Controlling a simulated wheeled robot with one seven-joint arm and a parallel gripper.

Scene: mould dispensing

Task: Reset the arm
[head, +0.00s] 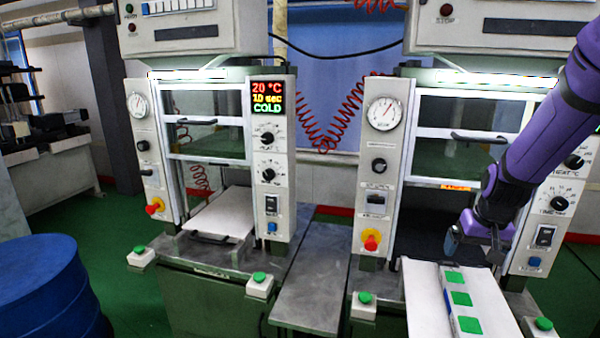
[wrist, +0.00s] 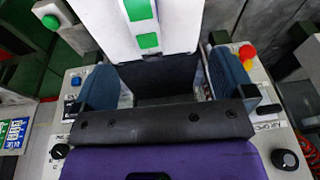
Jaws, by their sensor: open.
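My purple arm comes in from the right in the head view, and my gripper (head: 472,238) hangs above the back end of the right press's white tray. In the wrist view my gripper (wrist: 165,85) has its two blue fingers wide apart with nothing held between them. The white tray (head: 425,298) is pulled out at the front of the right press. A pale strip with several green squares (head: 460,298) lies on the tray. The strip also shows beyond the fingers in the wrist view (wrist: 143,22).
The right press (head: 385,170) stands close beside my arm. The left press (head: 275,190) shows "20 °C, 10 sec, COLD", with its white tray (head: 222,212) inside. A blue drum (head: 45,290) is at the lower left. A bare metal table (head: 310,295) lies between the presses.

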